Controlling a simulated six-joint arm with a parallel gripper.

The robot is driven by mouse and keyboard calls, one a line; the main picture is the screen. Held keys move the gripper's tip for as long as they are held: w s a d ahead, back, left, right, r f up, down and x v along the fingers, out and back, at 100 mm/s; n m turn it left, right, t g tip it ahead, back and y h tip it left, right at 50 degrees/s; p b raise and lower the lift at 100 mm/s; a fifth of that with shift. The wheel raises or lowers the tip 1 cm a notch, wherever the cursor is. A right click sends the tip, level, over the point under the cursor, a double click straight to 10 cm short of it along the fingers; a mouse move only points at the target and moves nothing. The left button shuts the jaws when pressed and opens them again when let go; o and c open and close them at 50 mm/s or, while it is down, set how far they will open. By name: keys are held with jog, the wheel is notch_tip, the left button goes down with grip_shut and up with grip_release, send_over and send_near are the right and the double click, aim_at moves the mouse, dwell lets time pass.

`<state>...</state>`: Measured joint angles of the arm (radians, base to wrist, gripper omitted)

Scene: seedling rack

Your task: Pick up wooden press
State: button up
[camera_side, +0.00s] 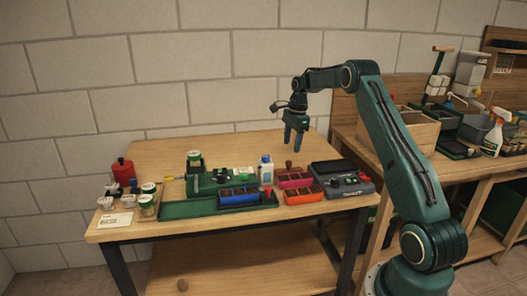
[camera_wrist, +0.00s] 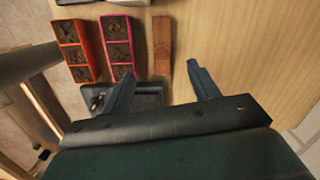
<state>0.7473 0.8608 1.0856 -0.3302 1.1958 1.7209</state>
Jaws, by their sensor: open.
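The wooden press (camera_wrist: 162,42) is a narrow reddish-brown block, seen from above in the wrist view on the pale wood table beside the pink tray. In the side view a small brown piece that looks like it (camera_side: 289,165) shows behind the pink tray, partly hidden. My gripper (camera_side: 293,143) points down above the table's back right part, above the level of the trays. In the wrist view its two blue fingers (camera_wrist: 160,69) are apart, with nothing between them, and the press's near end lines up with the gap.
The pink tray (camera_side: 294,176) and orange tray (camera_side: 304,195) hold dark soil cells. A dark device (camera_side: 343,184) stands at their right. A blue tray (camera_side: 239,195), white bottle (camera_side: 266,170) and jars stand left. Bare table (camera_wrist: 250,40) lies right of the press in the wrist view.

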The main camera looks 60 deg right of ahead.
aim_at(288, 167)
jog(key=shift+w+a+f, duration=0.1)
jog(key=shift+a+f, duration=0.05)
jog(key=shift+f, duration=1.2)
jog(key=shift+w+a+f, duration=0.1)
jog(key=shift+a+f, duration=0.05)
jog(key=shift+f, duration=1.2)
jog(key=shift+w+a+f, duration=0.1)
jog(key=shift+w+f, duration=0.05)
jog(key=shift+f, duration=1.15)
jog(key=shift+w+f, duration=0.1)
jog(key=shift+f, duration=1.15)
jog(key=c, duration=1.2)
